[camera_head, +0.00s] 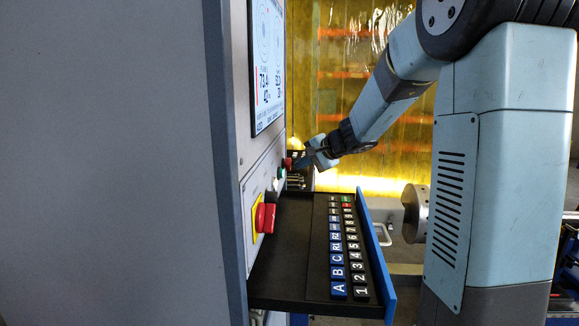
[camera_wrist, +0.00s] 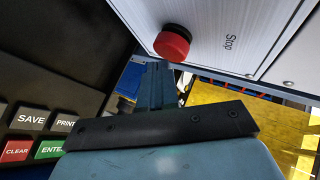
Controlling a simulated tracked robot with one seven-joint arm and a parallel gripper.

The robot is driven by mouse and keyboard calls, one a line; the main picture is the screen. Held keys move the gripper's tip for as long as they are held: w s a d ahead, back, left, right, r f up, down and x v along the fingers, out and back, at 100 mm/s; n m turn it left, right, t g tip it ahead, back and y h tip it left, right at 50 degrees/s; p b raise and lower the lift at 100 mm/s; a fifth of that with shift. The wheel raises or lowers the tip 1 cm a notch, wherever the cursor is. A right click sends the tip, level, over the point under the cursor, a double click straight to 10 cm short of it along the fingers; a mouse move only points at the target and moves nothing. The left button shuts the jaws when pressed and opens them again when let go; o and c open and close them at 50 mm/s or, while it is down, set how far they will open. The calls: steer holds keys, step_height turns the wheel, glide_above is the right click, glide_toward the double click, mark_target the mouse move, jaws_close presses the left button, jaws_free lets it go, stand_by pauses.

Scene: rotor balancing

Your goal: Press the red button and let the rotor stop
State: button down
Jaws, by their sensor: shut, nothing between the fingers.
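The red button (camera_wrist: 173,42) is a round red cap on a brushed-metal panel, with the word "Stop" printed beside it in the wrist view. The same small red button (camera_head: 288,163) shows at the far end of the panel in the head view. My gripper (camera_head: 304,161) is shut and empty, close to this button. In the wrist view its fingertips (camera_wrist: 158,68) point at the button's lower edge; I cannot tell whether they touch. A grey metal cylinder (camera_head: 416,213) shows partly behind my arm; I cannot tell if it is the rotor.
Below is a black shelf with a keypad (camera_head: 347,245) and blue edge (camera_head: 374,248). A screen (camera_head: 267,65) is above. Grey cabinet wall (camera_head: 110,160) fills the left. A yellow translucent curtain (camera_head: 345,80) hangs behind.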

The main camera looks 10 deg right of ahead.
steer(key=shift+w+a, duration=0.1)
steer(key=shift+a, duration=0.35)
stand_by(0.6)
steer(key=shift+d, duration=0.15)
steer(key=shift+s+d, duration=0.25)
steer(key=shift+d, duration=0.45)
steer(key=shift+d, duration=0.1)
steer(key=d, duration=0.1)
steer(key=s+d, duration=0.1)
steer(key=d, duration=0.2)
steer(key=shift+s+d, duration=0.25)
stand_by(0.4)
